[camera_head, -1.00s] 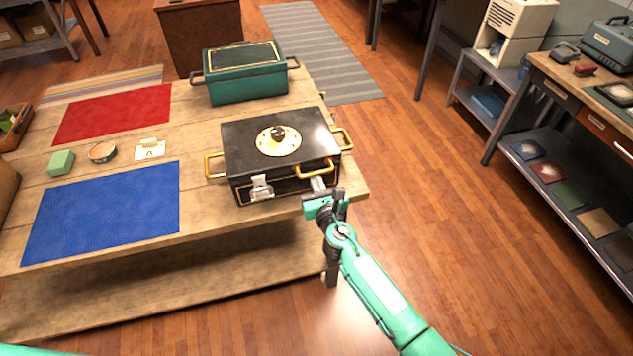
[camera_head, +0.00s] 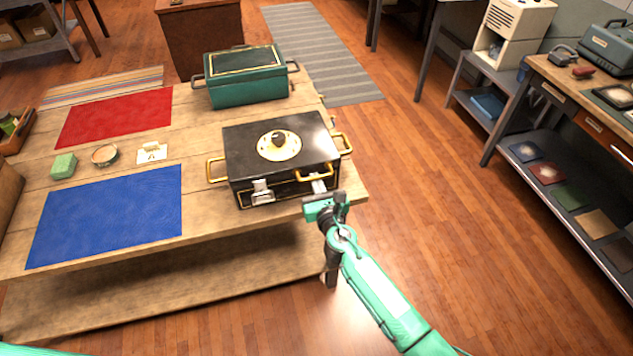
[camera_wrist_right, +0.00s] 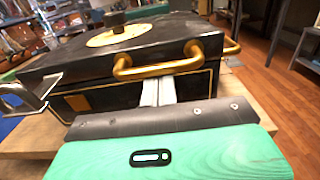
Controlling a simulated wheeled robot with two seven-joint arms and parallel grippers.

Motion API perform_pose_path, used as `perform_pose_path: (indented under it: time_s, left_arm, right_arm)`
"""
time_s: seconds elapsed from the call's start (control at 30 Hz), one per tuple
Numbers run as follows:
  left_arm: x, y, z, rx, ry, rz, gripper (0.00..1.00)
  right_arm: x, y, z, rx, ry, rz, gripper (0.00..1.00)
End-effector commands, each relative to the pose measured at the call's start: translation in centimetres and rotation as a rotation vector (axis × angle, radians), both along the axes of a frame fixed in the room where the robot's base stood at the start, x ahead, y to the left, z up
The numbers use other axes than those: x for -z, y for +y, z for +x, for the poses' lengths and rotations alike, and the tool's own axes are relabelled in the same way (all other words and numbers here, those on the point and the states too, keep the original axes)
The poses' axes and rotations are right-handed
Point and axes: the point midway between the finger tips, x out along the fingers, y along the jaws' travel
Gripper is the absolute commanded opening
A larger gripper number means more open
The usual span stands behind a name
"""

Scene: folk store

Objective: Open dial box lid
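The dial box (camera_head: 240,150) is black with gold trim and sits near the table's right end. It also shows in the wrist view (camera_wrist_right: 60,78). Its lid is down and carries a round gold dial (camera_head: 279,146) with a dark knob. A silver latch (camera_head: 262,192) is at the front left. A gold handle (camera_head: 314,174) sticks out at the front right. My right gripper (camera_head: 319,187) is at this handle. In the wrist view its pale fingers (camera_wrist_right: 158,92) are together, just under the handle (camera_wrist_right: 155,69); whether they touch it is unclear. My left gripper is out of view.
A teal box (camera_head: 247,88) stands behind the dial box. A blue mat (camera_head: 108,215), a red mat (camera_head: 115,117), a green block (camera_head: 63,165), a round tin (camera_head: 105,155) and a card (camera_head: 152,153) lie to the left. Open floor (camera_head: 430,190) is on the right.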

Motion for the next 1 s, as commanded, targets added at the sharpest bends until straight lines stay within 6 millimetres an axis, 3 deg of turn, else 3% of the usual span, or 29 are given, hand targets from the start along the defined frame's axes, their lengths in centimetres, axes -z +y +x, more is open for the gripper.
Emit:
perform_pose_path:
  time_s: [0.1, 0.53, 1.0]
  left_arm:
    - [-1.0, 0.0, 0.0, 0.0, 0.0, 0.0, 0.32]
    - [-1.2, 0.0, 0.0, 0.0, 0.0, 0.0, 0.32]
    - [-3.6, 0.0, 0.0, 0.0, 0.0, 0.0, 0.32]
  right_arm:
    - [-1.0, 0.0, 0.0, 0.0, 0.0, 0.0, 0.0]
    - [-1.3, 0.0, 0.0, 0.0, -0.001, 0.0, 0.0]
    - [-3.7, 0.0, 0.1, 0.0, -0.001, 0.0, 0.0]
